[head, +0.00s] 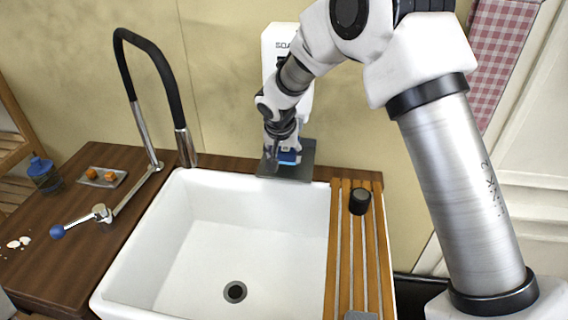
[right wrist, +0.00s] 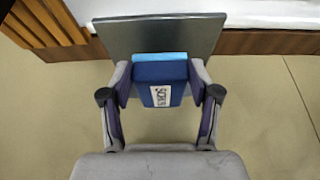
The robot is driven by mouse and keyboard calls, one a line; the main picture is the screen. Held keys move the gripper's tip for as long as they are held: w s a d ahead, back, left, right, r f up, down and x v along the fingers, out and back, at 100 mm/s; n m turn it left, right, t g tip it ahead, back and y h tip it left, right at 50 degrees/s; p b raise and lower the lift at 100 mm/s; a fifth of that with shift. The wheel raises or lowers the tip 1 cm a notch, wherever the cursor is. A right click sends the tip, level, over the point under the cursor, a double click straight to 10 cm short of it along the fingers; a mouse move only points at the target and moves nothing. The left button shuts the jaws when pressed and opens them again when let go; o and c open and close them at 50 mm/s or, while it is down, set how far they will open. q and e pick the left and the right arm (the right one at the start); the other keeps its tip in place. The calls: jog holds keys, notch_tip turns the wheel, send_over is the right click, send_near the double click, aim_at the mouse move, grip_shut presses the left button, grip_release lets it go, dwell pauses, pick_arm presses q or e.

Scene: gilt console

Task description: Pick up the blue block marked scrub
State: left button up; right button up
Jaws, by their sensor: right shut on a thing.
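The blue block (right wrist: 160,72) shows in the right wrist view, with a lighter blue top edge and a white label with dark letters that looks like SCRUB. My right gripper (right wrist: 160,82) is shut on it, one finger on each side. In the head view the right gripper (head: 283,148) is behind the sink, and part of the blue block (head: 289,157) shows at its tip over a dark grey plate (head: 286,173). I cannot tell whether the block still touches the plate. My left gripper is not in view.
A white dispenser (head: 279,40) stands close behind my right gripper. The white sink (head: 190,240) lies in front, with a slatted wooden rack (head: 337,250) holding a dark cup (head: 360,201) at its right. A black-hosed faucet (head: 172,90) rises at the left, near a small tray (head: 119,181) and a blue-topped jar (head: 44,174).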

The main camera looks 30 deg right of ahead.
jog(key=s+a+r+b, duration=0.1)
jog(key=s+a+b, duration=0.1)
jog(key=s, duration=0.5)
jog(key=s+a+b, duration=0.1)
jog(key=s+a, duration=0.2)
jog(key=s, duration=0.5)
jog(key=shift+a+r+b, duration=0.25)
jog(key=shift+r+b, duration=0.15)
jog(key=o, duration=0.4)
jog(key=shift+c, duration=1.3)
jog(key=shift+a, duration=0.1)
